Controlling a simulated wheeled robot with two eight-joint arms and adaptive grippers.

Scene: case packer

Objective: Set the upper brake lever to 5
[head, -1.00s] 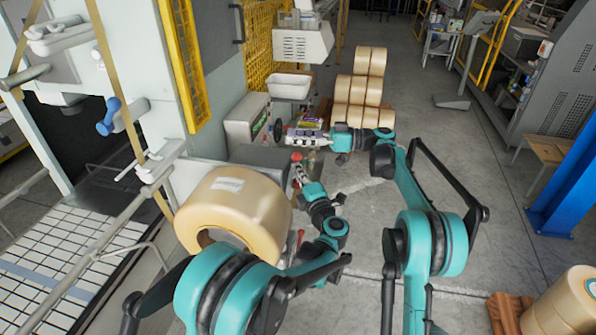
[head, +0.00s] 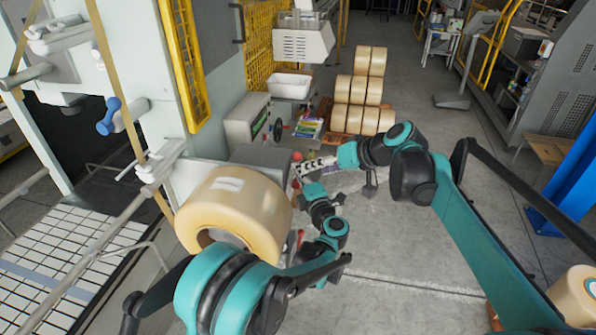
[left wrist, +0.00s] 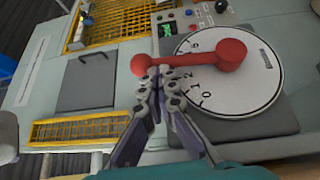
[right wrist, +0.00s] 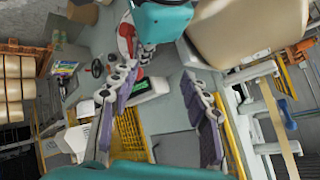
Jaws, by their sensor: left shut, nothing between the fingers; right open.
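In the left wrist view a red lever (left wrist: 185,58) with a ball knob (left wrist: 141,65) lies across a white numbered dial (left wrist: 262,85). The digits 0, 1 and 2 show below the arm; the number under the lever is hidden. My left gripper (left wrist: 158,72) is shut and empty, its tips at the lower edge of the lever arm close to the knob; contact is unclear. In the head view a red knob (head: 297,156) shows beside my right gripper (head: 312,166). In the right wrist view my right gripper (right wrist: 160,75) is open and empty, with red lever parts (right wrist: 126,38) beyond.
A large tan tape roll (head: 262,205) sits beside my left arm in the head view. More rolls (head: 358,90) are stacked at the back, near a white bin (head: 290,86). The floor (head: 400,235) to the right is largely clear.

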